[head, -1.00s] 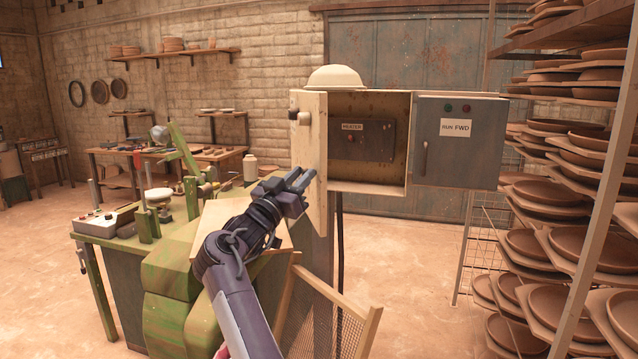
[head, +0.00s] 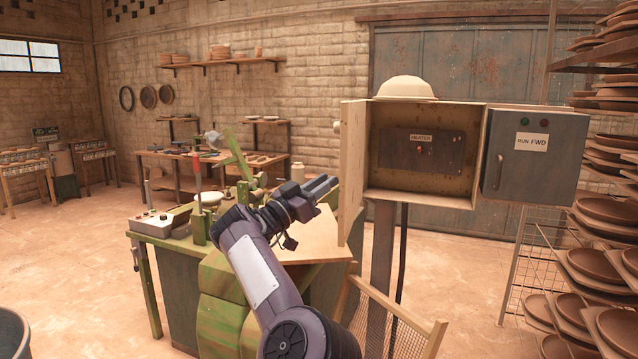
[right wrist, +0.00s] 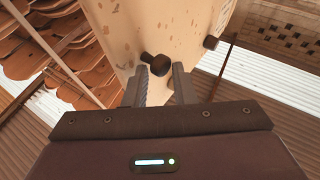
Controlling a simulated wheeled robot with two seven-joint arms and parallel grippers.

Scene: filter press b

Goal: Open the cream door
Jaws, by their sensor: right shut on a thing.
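The cream door (head: 353,165) hangs on the left side of the open cabinet (head: 480,155). It stands swung outward, seen nearly edge-on, so the cabinet's inside shows. My right gripper (head: 334,183) is at the door's outer face, near its free edge. In the right wrist view the door's face (right wrist: 185,35) fills the top middle. There my right gripper (right wrist: 160,75) is shut on a dark round knob (right wrist: 156,64) at the fingertips. A second dark knob (right wrist: 210,42) sits farther right. My left gripper is not in view.
Inside the cabinet is a HEATER panel (head: 421,149). A grey RUN FWD door (head: 525,165) is at its right. A cream dome (head: 405,88) sits on top. A green machine (head: 222,290) and a mesh frame (head: 432,340) stand below. Racks of dishes (head: 610,210) are at right.

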